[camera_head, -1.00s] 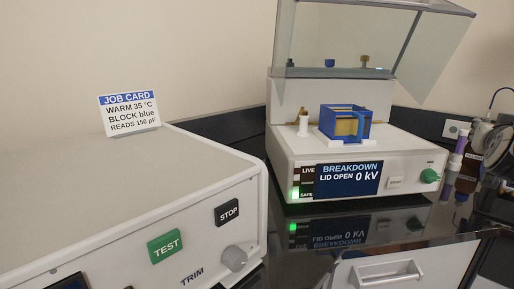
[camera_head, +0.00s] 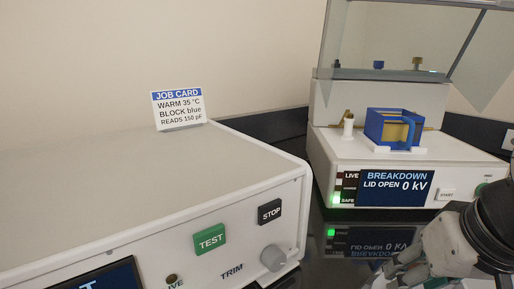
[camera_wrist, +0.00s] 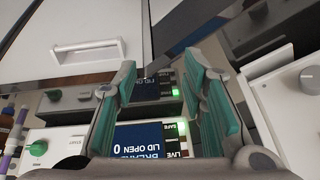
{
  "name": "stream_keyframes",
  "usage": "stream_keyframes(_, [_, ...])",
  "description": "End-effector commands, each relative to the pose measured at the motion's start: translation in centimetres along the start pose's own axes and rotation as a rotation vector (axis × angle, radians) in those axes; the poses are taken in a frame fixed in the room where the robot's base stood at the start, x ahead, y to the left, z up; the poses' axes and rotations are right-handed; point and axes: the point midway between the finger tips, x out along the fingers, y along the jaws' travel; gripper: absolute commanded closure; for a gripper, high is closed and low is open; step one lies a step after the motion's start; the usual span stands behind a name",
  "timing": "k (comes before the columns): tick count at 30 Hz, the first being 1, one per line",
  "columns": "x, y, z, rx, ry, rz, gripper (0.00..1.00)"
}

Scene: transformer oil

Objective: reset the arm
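My gripper (camera_wrist: 160,105) is open and empty in the wrist view, its two teal-padded fingers spread apart. Beyond the fingers the wrist view shows the breakdown tester's display (camera_wrist: 148,138), upside down in that picture. In the head view part of my gripper (camera_head: 405,270) shows at the lower right, in front of the breakdown tester (camera_head: 345,148). The tester's lid (camera_head: 400,40) is raised and its screen reads LID OPEN 0 kV. My gripper's fingertips are unclear in the head view.
A large white instrument (camera_head: 150,190) with TEST and STOP buttons and a TRIM knob fills the left. A job card (camera_head: 179,109) stands on it. A white drawer front with a handle (camera_wrist: 86,49) shows in the wrist view. The dark bench (camera_head: 330,270) is glossy.

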Motion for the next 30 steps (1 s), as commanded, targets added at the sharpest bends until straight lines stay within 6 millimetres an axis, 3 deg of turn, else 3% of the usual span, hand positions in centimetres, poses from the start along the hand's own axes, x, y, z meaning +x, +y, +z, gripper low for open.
stream_keyframes(3, [-0.8, -1.1, 4.2, -0.055, -0.116, 0.009, 0.62])
stream_keyframes(11, [-2.8, -1.4, 11.6, -0.138, -0.327, 0.063, 0.62])
stream_keyframes(23, [-8.4, -2.0, 8.5, -0.141, -0.240, 0.054, 0.62])
stream_keyframes(30, [-14.0, -2.5, 6.2, -0.147, -0.153, 0.046, 0.62])
